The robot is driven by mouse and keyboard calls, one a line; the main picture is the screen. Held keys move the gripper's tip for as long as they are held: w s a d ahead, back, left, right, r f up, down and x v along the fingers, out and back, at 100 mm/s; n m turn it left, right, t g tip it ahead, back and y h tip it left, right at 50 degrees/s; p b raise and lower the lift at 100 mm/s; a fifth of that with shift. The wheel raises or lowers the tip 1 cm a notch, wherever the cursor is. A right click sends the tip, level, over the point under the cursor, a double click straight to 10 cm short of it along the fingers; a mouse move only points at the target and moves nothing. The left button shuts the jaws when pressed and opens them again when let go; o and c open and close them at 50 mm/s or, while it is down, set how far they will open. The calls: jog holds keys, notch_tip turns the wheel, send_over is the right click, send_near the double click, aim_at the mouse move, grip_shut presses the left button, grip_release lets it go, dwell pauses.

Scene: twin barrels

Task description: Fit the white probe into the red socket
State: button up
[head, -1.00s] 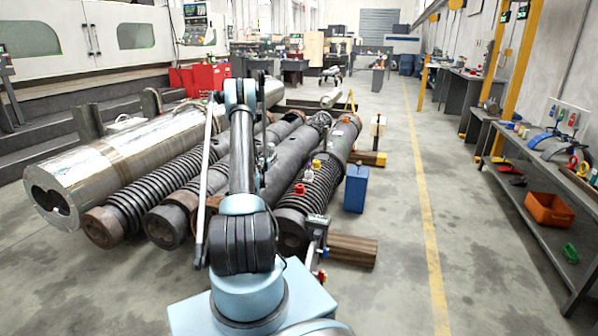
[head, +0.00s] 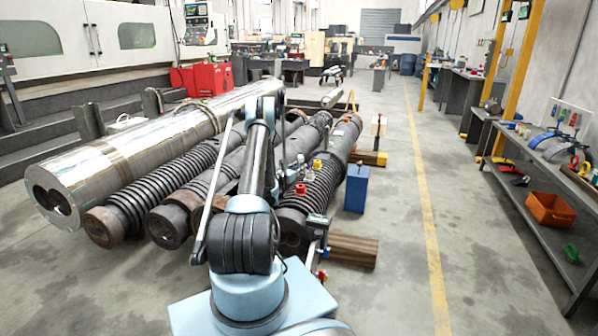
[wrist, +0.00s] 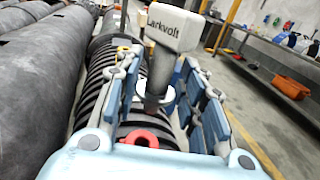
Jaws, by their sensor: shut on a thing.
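In the wrist view my gripper (wrist: 160,92) is shut on the white probe (wrist: 175,27), a white block marked "Larkvolt" with a grey shaft pointing down between the blue fingers. The red socket (wrist: 138,137) is a red ring on the dark ribbed barrel, below and nearer the camera than the shaft. The two look apart, and the shaft's lower end is hard to make out. In the head view the red socket (head: 300,189) stands on the right barrel, just right of my arm. My arm hides most of the gripper there.
A yellow fitting (head: 317,164) stands farther along the same barrel. A white ring (wrist: 168,96) shows by the shaft; I cannot tell whether it encircles it. A blue box (head: 356,188) and wooden block (head: 350,250) lie right of the barrels.

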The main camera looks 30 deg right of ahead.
send_over(299, 187)
jog(key=shift+w+f, duration=0.1)
jog(key=shift+f, duration=2.75)
jog(key=shift+f, duration=1.85)
jog(key=o, duration=1.2)
jog(key=shift+r, duration=4.95)
jog(key=shift+r, duration=0.1)
